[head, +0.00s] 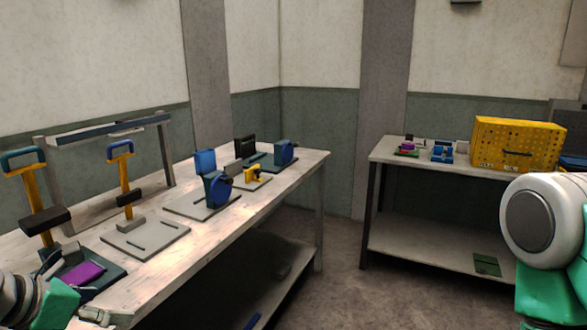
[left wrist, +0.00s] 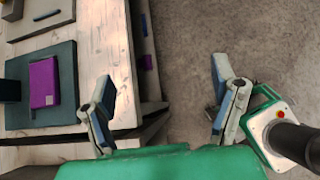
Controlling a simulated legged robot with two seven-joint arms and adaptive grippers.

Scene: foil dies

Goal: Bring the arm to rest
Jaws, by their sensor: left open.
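My left gripper (head: 97,316) is at the lower left of the head view, low by the front edge of the near table (head: 228,228). In the left wrist view its two fingers (left wrist: 165,88) are spread wide, with nothing between them but the table edge and floor behind. A purple block (head: 84,274) lies on a dark base plate (head: 112,279) beyond the gripper; it also shows in the left wrist view (left wrist: 44,82), apart from the fingers. My right arm shows at the right edge of the head view; its gripper is out of view.
The near table holds several presses on plates, one with a yellow column (head: 126,178), and blue devices (head: 217,188). A far table (head: 452,168) bears a yellow perforated box (head: 517,144) and small parts. Bare floor (head: 315,285) lies between the tables.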

